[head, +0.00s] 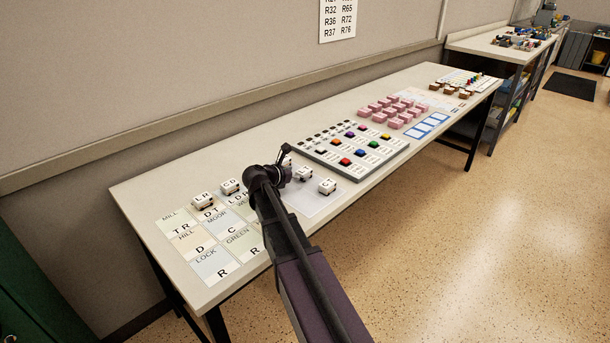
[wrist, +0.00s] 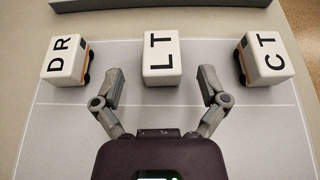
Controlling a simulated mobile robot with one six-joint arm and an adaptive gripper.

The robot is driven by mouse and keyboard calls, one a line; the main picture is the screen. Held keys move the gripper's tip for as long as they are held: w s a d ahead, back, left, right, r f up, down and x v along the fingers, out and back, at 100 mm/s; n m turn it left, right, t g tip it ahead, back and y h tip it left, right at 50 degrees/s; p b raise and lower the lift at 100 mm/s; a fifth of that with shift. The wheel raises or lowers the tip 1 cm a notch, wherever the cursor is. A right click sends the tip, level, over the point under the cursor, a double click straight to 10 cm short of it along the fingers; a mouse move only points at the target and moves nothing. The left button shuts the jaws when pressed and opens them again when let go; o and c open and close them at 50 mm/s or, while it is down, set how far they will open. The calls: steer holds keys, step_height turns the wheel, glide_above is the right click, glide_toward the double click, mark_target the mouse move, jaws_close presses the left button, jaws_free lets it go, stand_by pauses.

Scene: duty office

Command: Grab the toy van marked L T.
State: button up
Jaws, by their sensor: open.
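The white toy van marked L T (wrist: 162,58) stands on the pale grey mat (wrist: 75,130), centred ahead of my gripper in the wrist view. My gripper (wrist: 160,75) is open, with one finger on each side of the van's near end and a gap on both sides. The van marked D R (wrist: 65,60) stands to the left and the van marked C T (wrist: 267,57) to the right. In the head view my gripper (head: 282,163) is over the mat, and my arm partly hides the vans there.
Two more white vans, L R (head: 203,202) and C D (head: 230,187), stand on the lettered card grid (head: 187,243) at left. A grey board with coloured blocks (head: 350,143) lies just beyond the mat. Pink blocks (head: 394,107) are farther along the table.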

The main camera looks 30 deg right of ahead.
mark_target(301, 172)
steer(key=shift+b+x, duration=0.55)
steer(key=shift+x, duration=1.45)
steer(key=shift+d+r, duration=0.1)
steer(key=shift+r, duration=0.1)
steer(key=c, duration=1.2)
